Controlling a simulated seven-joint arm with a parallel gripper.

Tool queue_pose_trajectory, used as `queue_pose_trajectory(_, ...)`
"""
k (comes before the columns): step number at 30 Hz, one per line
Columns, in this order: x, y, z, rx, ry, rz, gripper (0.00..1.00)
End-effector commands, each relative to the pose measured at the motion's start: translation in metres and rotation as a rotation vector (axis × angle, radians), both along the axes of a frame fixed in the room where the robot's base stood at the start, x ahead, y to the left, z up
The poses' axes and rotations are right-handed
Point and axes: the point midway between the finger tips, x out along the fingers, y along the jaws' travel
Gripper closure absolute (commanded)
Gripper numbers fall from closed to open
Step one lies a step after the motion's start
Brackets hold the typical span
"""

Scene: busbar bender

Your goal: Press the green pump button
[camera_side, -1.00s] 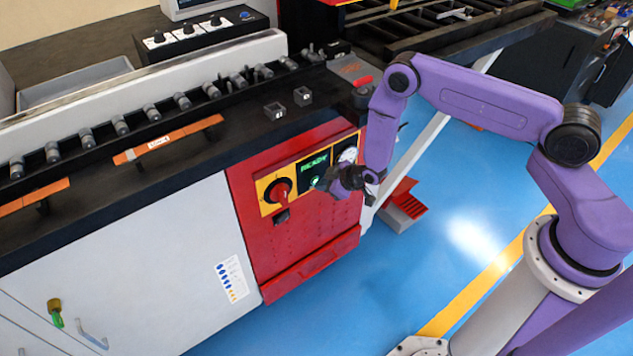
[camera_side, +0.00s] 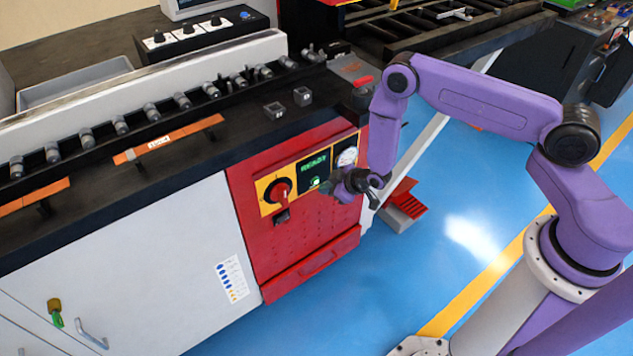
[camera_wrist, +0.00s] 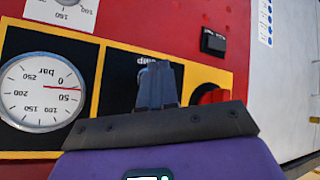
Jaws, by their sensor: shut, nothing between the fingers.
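The green pump button (camera_side: 315,183) is on the black panel under a green display that reads READY (camera_side: 314,164), on the red front of the machine. My gripper (camera_side: 334,188) is shut and empty, just right of the button in the side view, with a small gap between them. In the wrist view my closed fingers (camera_wrist: 157,85) point at the black panel below a "pump" label and hide most of the button. Only a small bluish-green edge (camera_wrist: 141,74) shows beside the fingertips.
A red rotary switch (camera_side: 280,190) on a yellow plate is left of the button. A pressure gauge (camera_side: 347,156) is to its right, and its dial fills the left of the wrist view (camera_wrist: 42,92).

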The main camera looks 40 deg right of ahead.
Motion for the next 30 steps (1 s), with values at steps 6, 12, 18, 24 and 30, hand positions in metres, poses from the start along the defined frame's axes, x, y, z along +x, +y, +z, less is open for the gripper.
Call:
queue_pose_trajectory(6,-0.009,0.0,-0.001,-0.001,0.003,0.0,1.0)
queue_pose_trajectory(12,-0.026,0.0,-0.001,-0.002,0.003,0.001,1.0)
queue_pose_trajectory(18,-0.043,0.0,-0.001,-0.001,0.003,0.0,1.0)
queue_pose_trajectory(24,-0.05,0.0,0.0,0.0,0.002,-0.001,1.0)
queue_pose_trajectory(30,-0.05,0.0,0.0,-0.001,0.001,0.0,1.0)
